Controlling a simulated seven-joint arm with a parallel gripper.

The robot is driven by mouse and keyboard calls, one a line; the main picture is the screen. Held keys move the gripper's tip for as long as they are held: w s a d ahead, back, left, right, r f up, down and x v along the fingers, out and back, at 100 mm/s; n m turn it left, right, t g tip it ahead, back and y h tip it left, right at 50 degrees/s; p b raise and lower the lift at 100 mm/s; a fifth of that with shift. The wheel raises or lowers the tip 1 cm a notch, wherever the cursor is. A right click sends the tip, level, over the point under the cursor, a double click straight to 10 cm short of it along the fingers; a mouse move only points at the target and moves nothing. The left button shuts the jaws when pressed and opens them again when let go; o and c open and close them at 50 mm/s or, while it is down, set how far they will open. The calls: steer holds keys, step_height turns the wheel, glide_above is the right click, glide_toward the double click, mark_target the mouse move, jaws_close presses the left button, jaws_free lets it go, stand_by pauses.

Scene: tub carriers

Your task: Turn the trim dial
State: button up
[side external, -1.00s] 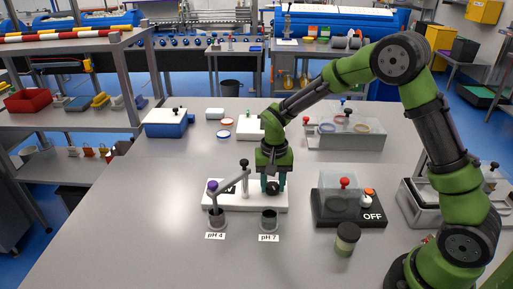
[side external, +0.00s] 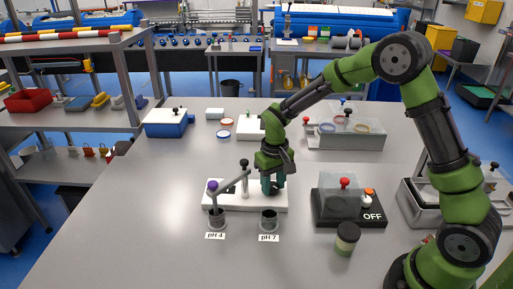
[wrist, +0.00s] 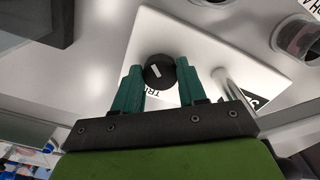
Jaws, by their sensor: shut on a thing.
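The trim dial (wrist: 158,72) is a round black knob with a white pointer mark, on a white base plate (wrist: 200,45) with partly hidden lettering beside it. My gripper (wrist: 160,80) has its two green fingers on either side of the dial, shut on it. In the side external view my gripper (side external: 270,184) reaches down to the right part of the white base (side external: 230,197), and its fingers hide the dial there.
Cups labelled pH 4 (side external: 217,219) and pH 7 (side external: 269,221) stand in front of the base. A black box with a clear cover and an OFF label (side external: 373,216) is to the right, with a jar (side external: 347,239) before it. The table's front left is clear.

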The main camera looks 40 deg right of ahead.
mark_target(273, 186)
steer(key=shift+n, duration=0.6)
steer(key=o, duration=1.1)
steer(key=shift+c, duration=0.2)
step_height(273, 186, up, 17)
